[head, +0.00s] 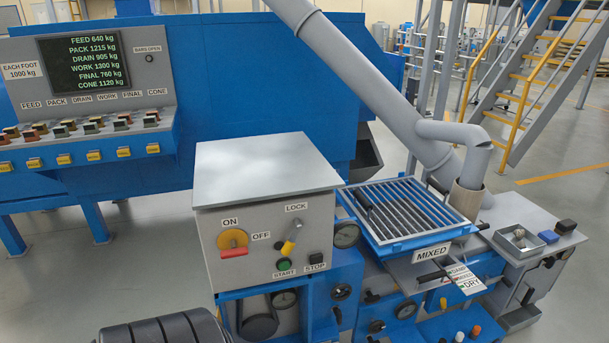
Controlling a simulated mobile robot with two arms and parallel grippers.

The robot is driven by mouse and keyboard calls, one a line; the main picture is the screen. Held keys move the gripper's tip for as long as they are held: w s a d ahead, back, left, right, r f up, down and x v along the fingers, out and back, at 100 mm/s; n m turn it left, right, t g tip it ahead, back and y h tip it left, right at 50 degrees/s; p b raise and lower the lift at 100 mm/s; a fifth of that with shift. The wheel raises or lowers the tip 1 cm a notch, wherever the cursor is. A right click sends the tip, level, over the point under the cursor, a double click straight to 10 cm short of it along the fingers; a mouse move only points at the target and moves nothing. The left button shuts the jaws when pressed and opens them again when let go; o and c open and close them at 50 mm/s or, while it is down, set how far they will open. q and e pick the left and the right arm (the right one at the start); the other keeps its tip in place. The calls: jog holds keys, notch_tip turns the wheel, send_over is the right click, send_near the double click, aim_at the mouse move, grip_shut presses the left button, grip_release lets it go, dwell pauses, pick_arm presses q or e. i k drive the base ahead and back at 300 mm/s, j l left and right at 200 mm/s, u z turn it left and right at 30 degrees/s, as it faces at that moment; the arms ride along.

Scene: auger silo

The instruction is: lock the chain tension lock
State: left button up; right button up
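A grey control box (265,215) stands at the middle front. On its front a lever with a yellow grip (290,245) leans under the word LOCK. I cannot tell whether this lever is the chain tension lock; no part is labelled with that name. A green START button (284,265) and a black STOP button (316,258) are below. Under the box a dark belt and pulley (261,325) show partly. Neither of my grippers is in view.
A blue grated hopper marked MIXED (432,253) stands right of the box, under a grey slanted pipe (370,80). A screen panel (82,62) with several switches is at the left. Black rollers (165,328) lie at the front. Yellow-railed stairs (525,85) rise behind.

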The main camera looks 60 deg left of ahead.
aim_at(337, 313)
jog(key=u, duration=0.5)
jog(key=j+u, duration=0.1)
jog(key=u, duration=0.35)
jog(key=i+u, duration=0.1)
jog(key=u, duration=0.4)
jog(key=j+u, duration=0.1)
jog(key=u, duration=0.4)
